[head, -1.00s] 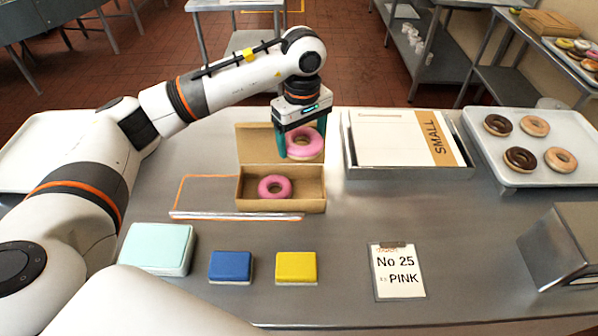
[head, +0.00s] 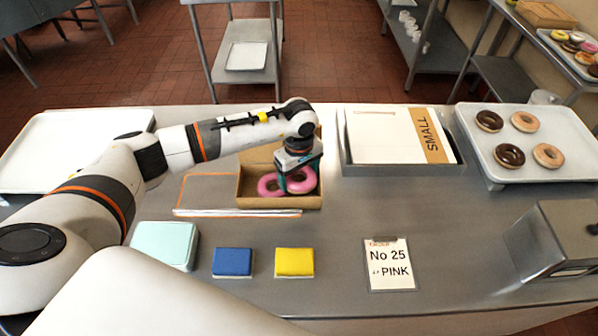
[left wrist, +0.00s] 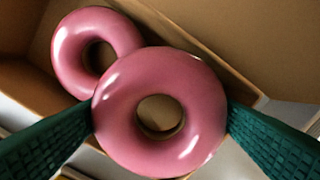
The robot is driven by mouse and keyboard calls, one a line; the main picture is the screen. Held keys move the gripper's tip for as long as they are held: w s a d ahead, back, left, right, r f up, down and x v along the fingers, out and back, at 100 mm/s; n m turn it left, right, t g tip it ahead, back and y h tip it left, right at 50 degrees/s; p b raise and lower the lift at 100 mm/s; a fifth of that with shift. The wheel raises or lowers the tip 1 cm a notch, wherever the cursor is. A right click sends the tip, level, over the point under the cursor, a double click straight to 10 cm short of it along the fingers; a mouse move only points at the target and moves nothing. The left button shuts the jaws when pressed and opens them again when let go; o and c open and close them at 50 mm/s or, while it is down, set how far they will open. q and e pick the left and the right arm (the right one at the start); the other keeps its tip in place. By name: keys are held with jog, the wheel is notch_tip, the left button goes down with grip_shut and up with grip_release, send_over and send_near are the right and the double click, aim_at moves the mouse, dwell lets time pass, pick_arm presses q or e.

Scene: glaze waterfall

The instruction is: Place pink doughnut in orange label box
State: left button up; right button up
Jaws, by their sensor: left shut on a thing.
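An open brown cardboard box (head: 250,202) stands in the middle of the table. One pink doughnut (head: 265,186) lies in its left part; it also shows in the left wrist view (left wrist: 70,52). My left gripper (head: 297,188) is down at the box's right part, shut on a second pink doughnut (left wrist: 190,90). The held doughnut also shows in the head view (head: 308,181). It overlaps the lying one in both views; whether it touches the box floor I cannot tell. No orange label shows on this box. My right gripper is not in view.
An orange outline (head: 180,190) marks the table left of the box. A tray of flat SMALL cartons with an orange-brown strip (head: 434,140) stands right. A doughnut tray (head: 555,174) is far right. A "No 25 PINK" card (head: 390,275) and coloured blocks (head: 295,262) lie in front.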

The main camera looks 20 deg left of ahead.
pick_arm(q)
jog(key=shift+f+b, duration=0.45)
jog(key=shift+b, duration=0.2)
jog(key=o, duration=0.7)
jog(key=shift+r, duration=0.1)
jog(key=shift+r+p, duration=0.5)
jog(key=shift+p, duration=0.25)
notch_tip(320, 180, up, 12)
jog(key=b, duration=0.5)
jog(key=shift+f, duration=0.15)
